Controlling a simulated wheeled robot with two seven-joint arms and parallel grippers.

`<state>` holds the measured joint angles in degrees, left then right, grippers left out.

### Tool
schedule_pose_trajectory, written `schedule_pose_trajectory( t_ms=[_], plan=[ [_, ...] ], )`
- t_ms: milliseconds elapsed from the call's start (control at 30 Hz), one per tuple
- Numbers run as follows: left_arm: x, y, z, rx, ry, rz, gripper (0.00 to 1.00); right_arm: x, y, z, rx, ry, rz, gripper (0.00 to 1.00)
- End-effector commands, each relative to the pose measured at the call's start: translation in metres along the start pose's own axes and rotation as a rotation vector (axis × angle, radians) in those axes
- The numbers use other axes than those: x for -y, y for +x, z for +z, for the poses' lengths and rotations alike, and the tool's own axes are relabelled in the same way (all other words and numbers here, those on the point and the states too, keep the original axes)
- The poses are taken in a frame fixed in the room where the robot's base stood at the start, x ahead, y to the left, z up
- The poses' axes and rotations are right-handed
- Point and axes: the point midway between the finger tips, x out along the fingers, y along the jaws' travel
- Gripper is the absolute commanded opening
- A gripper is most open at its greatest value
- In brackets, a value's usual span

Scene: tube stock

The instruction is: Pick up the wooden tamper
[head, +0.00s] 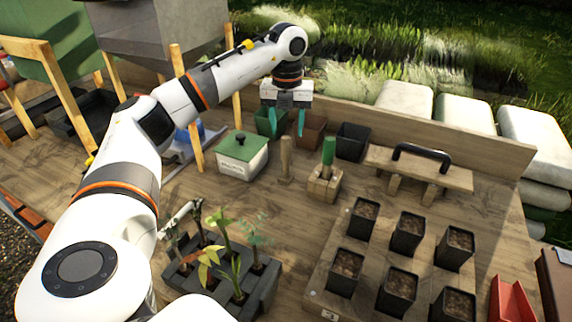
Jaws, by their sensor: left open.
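The wooden tamper (286,160) stands upright on the wooden bench, a plain light-brown post between the white box and a small wooden block. My left arm reaches in from the left over the bench. My left gripper (287,122) is open, its two teal fingers pointing down and apart with nothing between them. In the picture it is just above and behind the tamper's top, in front of the pots at the back. The exact gap in depth is hard to tell. My right gripper does not show.
A white box with a green lid (241,160) stands left of the tamper. A wooden block (323,188) holding a green-handled tool stands close on its right. Empty pots (353,141), a black-handled board (430,173), soil-filled pots (404,237) and a seedling tray (262,284) stand around.

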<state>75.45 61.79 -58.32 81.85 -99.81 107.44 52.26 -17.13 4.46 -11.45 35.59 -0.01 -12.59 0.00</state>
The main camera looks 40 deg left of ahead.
Motion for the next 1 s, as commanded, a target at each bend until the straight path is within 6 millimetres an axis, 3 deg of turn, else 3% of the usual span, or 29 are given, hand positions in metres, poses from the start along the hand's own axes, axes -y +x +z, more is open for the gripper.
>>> schedule_pose_trajectory(
  t_ms=[333, 600, 900, 1000],
  plan=[
    [0.002, 0.033, 0.000, 0.002, 0.000, -0.003, 0.50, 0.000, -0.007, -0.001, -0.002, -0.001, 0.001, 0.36],
    [0.003, 0.071, -0.001, 0.001, 0.000, -0.002, 0.50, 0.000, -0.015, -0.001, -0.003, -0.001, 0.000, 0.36],
    [0.003, 0.076, -0.001, 0.000, 0.001, -0.001, 0.50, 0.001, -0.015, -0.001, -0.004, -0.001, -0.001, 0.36],
    [0.003, 0.076, -0.001, 0.000, 0.001, -0.001, 0.33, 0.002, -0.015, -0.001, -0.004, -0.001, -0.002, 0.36]
  ],
)
